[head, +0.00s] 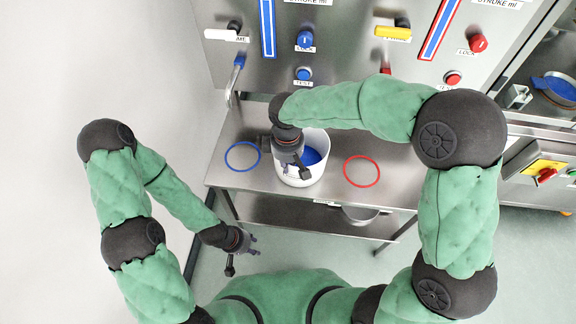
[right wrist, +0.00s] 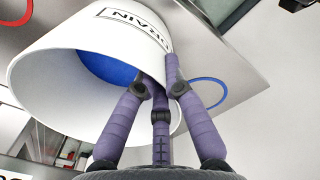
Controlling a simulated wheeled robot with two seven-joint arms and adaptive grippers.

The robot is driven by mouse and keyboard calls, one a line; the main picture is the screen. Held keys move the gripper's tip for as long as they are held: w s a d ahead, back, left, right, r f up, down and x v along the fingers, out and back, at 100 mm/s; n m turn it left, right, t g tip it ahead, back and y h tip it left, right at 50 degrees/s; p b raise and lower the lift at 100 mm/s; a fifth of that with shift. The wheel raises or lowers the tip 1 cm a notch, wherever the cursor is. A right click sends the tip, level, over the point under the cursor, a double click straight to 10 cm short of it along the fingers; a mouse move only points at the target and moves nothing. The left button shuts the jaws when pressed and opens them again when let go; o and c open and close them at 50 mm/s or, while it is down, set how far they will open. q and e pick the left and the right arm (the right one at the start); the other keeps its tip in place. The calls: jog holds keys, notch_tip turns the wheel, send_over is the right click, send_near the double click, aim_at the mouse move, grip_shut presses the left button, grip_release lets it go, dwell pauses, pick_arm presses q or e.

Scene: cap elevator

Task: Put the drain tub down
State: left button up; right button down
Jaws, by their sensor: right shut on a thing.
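The drain tub (head: 315,143) is a white round tub with something blue inside; it is between the blue ring and the red ring, near the front of the steel table. In the right wrist view the tub (right wrist: 45,80) shows its DRAIN label upside down. My right gripper (head: 297,172) is shut on the tub's rim, and its fingers (right wrist: 162,88) straddle the wall. I cannot tell whether the tub's base touches the table. My left gripper (head: 241,254) is open and empty, low in front of the table, away from the tub.
A blue ring (head: 227,157) and a red ring (head: 361,186) are marked on the steel table (head: 212,174). A panel with a blue button (head: 305,40), a red button (head: 478,43) and levers stands behind. A metal pot (head: 360,215) is on the shelf below.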

jog(key=shift+r, duration=0.15)
jog(key=shift+f, duration=0.2)
jog(key=c, duration=1.3)
grip_release()
jog(key=shift+c, duration=0.2)
notch_tip(320, 180, up, 12)
jog(key=p, duration=0.5)
jog(key=shift+s+r, duration=0.15)
jog(key=shift+a, duration=0.1)
